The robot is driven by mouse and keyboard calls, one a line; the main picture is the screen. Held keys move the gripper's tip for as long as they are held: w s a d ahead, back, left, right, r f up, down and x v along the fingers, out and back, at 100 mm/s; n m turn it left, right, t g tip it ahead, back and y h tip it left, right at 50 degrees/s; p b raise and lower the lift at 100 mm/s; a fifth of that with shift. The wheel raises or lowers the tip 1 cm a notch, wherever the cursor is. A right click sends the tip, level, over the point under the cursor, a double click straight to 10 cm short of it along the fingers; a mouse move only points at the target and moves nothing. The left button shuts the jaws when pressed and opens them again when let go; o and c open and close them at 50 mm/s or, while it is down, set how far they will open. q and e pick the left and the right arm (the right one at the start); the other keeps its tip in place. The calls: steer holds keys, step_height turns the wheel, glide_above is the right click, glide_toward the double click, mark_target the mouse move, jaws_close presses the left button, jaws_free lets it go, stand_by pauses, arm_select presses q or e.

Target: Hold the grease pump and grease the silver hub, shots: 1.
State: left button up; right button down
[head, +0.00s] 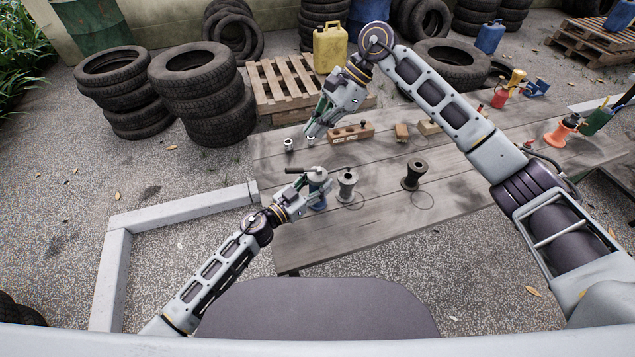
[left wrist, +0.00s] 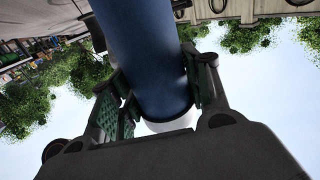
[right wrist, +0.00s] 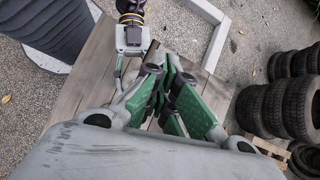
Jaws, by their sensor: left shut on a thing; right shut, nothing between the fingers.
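The grease pump (head: 318,187) has a blue body and a dark lever at its top. My left gripper (head: 309,191) is shut around the blue body, near the table's front left. The left wrist view shows the blue cylinder (left wrist: 150,60) between the green pads, with a white end. A light grey spool-shaped hub (head: 347,184), seemingly the silver one, stands upright just right of the pump. Whether they touch is unclear. My right gripper (head: 313,133) is shut and empty beyond the pump; its green fingers (right wrist: 172,85) show in the right wrist view.
A darker hub (head: 413,174) stands further right. Two small silver cups (head: 288,145) (head: 310,141) stand near my right gripper. A wooden block with holes (head: 351,133) lies behind. An orange-red item (head: 563,130) and bottles crowd the right side. The front middle of the table (head: 380,215) is clear.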

steer(key=s+a+r+n+t+h, duration=0.2)
steer(key=a+r+n+h, duration=0.1)
steer(key=a+r, duration=0.55)
step_height(320, 180, down, 8)
steer(key=s+d+n+h, duration=0.1)
steer(key=d+n+h, duration=0.1)
steer(key=n+h, duration=0.2)
steer(key=shift+s+f+n+t, duration=0.25)
steer(key=shift+n+t, duration=0.05)
steer(key=shift+n, duration=0.9)
steer(key=shift+f, duration=0.1)
steer(key=shift+f, duration=3.2)
